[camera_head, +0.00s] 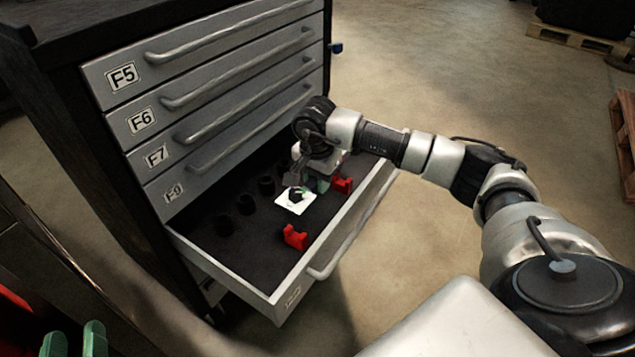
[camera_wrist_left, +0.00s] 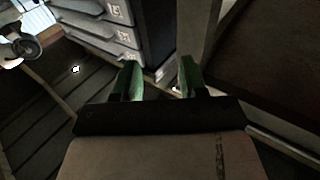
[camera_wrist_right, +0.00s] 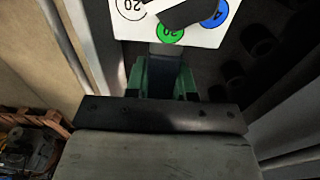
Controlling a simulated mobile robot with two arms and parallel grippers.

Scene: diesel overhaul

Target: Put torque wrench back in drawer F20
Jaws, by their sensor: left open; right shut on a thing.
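My right gripper (camera_head: 314,183) is low over the open drawer (camera_head: 195,250). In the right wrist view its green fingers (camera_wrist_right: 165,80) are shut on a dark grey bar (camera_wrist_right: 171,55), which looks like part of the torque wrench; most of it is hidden. A white plate (camera_head: 295,207) with coloured numbered circles lies just beyond the fingertips, with a dark piece over it; it also shows in the right wrist view (camera_wrist_right: 200,38). The drawer's front label (camera_head: 292,298) is unreadable. My left gripper (camera_head: 75,342) is open and empty at the lower left, away from the drawer.
Two red holders (camera_head: 296,237) (camera_head: 343,185) stand in the drawer near its front. Several black cylinders (camera_head: 246,204) line its back. Pallets (camera_head: 575,38) lie far right; the floor between is clear.

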